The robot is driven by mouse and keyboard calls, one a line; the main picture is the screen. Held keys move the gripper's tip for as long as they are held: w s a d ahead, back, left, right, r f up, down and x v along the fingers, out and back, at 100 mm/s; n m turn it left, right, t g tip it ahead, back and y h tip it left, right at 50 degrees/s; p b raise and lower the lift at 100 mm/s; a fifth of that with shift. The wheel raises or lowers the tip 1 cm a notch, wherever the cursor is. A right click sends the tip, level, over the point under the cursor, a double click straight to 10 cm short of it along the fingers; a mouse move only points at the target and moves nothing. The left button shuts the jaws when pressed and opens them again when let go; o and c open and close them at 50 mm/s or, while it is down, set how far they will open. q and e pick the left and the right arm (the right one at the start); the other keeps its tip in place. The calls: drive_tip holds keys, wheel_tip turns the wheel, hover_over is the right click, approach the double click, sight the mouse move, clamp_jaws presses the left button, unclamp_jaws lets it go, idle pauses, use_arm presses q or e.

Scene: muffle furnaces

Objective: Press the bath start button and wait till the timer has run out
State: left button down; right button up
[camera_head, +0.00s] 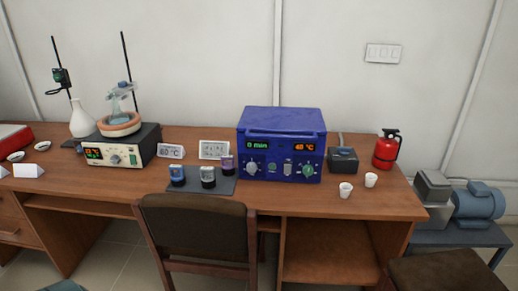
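A blue bath unit (281,121) with a closed lid stands on the wooden desk. Its front has a green display (257,145) that seems to read 0 min and an orange display (304,147) that seems to read 40 °C. Below them are a pale knob (252,168), small controls in the middle and a green round control (308,170). I cannot tell which of them is the start button. Neither of my grippers shows in the head view.
A chair (196,222) stands before the desk. Small bottles (208,177) sit on a dark mat in front of the bath's left. A heater (124,155) with glassware is at left. White cups (346,190) and a red extinguisher (386,150) are at right.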

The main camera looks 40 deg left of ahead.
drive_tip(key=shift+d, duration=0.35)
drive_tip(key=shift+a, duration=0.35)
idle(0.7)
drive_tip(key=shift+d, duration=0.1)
